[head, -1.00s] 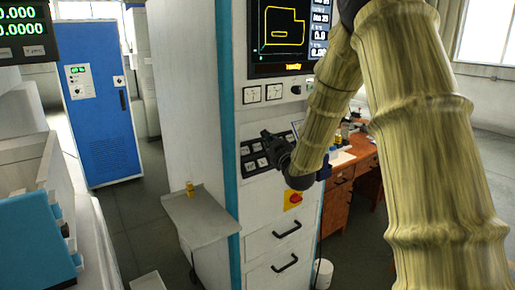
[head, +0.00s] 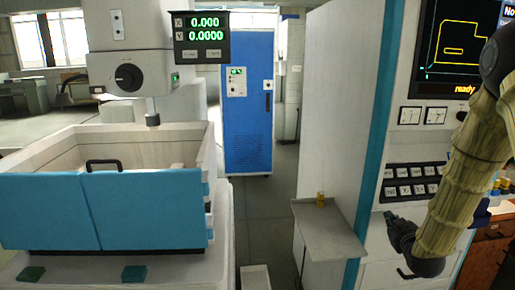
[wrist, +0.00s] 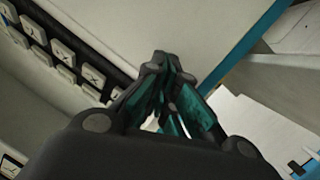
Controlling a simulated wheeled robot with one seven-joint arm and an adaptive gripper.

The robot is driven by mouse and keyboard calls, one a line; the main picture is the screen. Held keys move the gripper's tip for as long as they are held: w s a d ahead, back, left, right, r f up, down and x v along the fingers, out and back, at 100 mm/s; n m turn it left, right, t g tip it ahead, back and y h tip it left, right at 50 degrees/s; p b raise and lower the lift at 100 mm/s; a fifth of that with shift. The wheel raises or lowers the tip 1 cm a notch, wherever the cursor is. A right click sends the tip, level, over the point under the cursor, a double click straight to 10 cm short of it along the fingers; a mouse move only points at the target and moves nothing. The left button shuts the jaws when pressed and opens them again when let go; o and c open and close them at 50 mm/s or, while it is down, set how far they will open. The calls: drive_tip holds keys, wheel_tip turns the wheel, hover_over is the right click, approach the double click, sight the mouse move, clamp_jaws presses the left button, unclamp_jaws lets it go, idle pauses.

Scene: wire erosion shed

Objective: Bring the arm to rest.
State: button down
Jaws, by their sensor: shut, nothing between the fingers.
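My gripper (head: 392,218) is in front of the control cabinet at the right of the head view, below its rows of keys, at the end of my bent, yellowish-covered arm. In the wrist view my gripper (wrist: 163,65) has its dark fingers with green inner pads brought together, with nothing between them. Rows of white keys (wrist: 65,52) show close by at the left of the wrist view.
The control cabinet (head: 335,100) has a screen and a grey side shelf (head: 325,238) bearing a small yellow object (head: 320,199). A blue cabinet (head: 248,135) stands behind. A machine tank with blue doors (head: 140,212) is at left. Floor shows between them.

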drive_tip(key=s+a+f+m+g+y, duration=0.1)
drive_tip(key=s+a+f+g, duration=0.25)
drive_tip(key=s+f, duration=0.5)
drive_tip(key=s+a+f+g, duration=0.2)
drive_tip(key=s+a+f, duration=0.3)
drive_tip(key=f, duration=0.6)
drive_tip(key=s+a+f+m+g+y, duration=0.1)
drive_tip(key=s+a+f+g, duration=0.25)
drive_tip(key=s+f, duration=0.5)
drive_tip(key=s+a+f+g, duration=0.2)
drive_tip(key=s+a+f, duration=0.1)
drive_tip(key=s, duration=0.5)
drive_tip(key=s+a+f+m+g, duration=0.1)
drive_tip(key=s+a+f+g, duration=0.1)
drive_tip(key=s+f, duration=0.3)
drive_tip(key=s+a+f+g, duration=0.2)
drive_tip(key=s+a+f, duration=0.2)
drive_tip(key=s, duration=0.9)
drive_tip(key=shift+s+m, duration=0.25)
drive_tip(key=shift+m, duration=0.05)
